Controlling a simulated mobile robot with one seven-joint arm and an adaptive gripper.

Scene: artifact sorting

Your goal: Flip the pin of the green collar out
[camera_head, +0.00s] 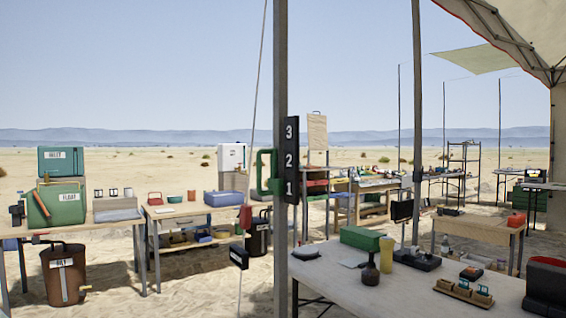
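A green loop-shaped piece (264,172), which looks like the green collar, sits on the left side of the near grey pole (281,235). A black plate (291,160) with the numbers 3, 2 and 1 is fixed on the pole's right side; the green piece is level with its middle and lower part. The pin is too small to make out, so I cannot tell its position. A rope (259,75) runs down just left of the pole, with a red piece (246,216) lower down. My gripper is not in view.
A pale table (400,290) with a green box (361,238), bottles and a small tray (463,292) stands right of the pole. Wooden benches (120,221) with green and blue containers stand left.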

